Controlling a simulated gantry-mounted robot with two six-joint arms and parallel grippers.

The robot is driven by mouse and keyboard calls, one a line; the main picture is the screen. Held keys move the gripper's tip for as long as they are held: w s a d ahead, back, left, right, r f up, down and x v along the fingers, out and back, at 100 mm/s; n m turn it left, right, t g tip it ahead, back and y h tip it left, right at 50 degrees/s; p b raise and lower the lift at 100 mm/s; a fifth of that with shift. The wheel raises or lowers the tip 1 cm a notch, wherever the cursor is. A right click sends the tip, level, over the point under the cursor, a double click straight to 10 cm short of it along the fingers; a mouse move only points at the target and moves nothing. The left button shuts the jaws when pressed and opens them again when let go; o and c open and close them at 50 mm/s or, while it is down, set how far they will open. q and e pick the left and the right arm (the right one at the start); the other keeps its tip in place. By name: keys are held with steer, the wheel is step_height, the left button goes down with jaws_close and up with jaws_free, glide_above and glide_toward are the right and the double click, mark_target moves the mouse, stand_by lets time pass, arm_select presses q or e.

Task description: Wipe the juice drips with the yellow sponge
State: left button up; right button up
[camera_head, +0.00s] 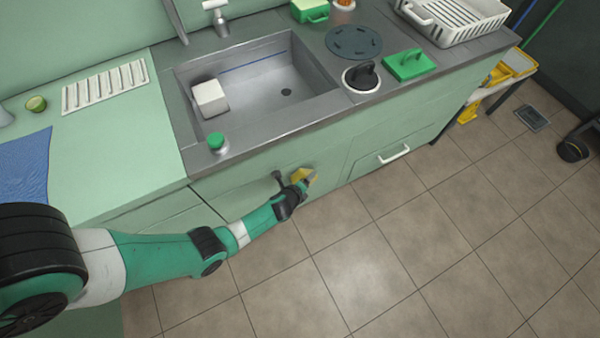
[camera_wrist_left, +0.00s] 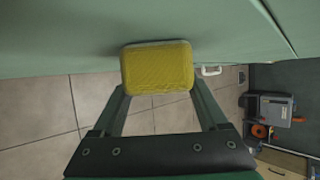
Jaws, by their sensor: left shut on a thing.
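My left gripper (camera_head: 298,184) reaches in from the left in the head view, in front of the green cabinet front below the sink counter. It is shut on the yellow sponge (camera_head: 304,175). In the left wrist view the sponge (camera_wrist_left: 157,68) sits between the two fingertips, its broad yellow face toward the camera. The sponge is close to the green cabinet surface; I cannot tell whether it touches. No juice drips can be made out in either view. My right gripper is not in view.
A steel sink (camera_head: 285,92) holds a white block (camera_head: 209,98). A green-capped bottle (camera_head: 217,143) stands at the counter's front edge. The tiled floor (camera_head: 400,260) is clear. A green lidded box (camera_head: 410,64) sits on the right.

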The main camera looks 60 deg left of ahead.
arm_select(q)
steer(key=shift+s+r, duration=0.1)
steer(key=shift+s+a+r+p, duration=0.1)
steer(key=shift+s+p, duration=0.5)
steer(key=shift+p, duration=0.05)
steer(key=shift+s, duration=0.55)
steer(key=shift+s+p, duration=0.35)
steer(key=shift+s, duration=0.15)
steer(key=s+p, duration=0.2)
steer(key=s, duration=0.5)
steer(key=shift+a+p, duration=0.25)
steer(key=shift+p, duration=0.05)
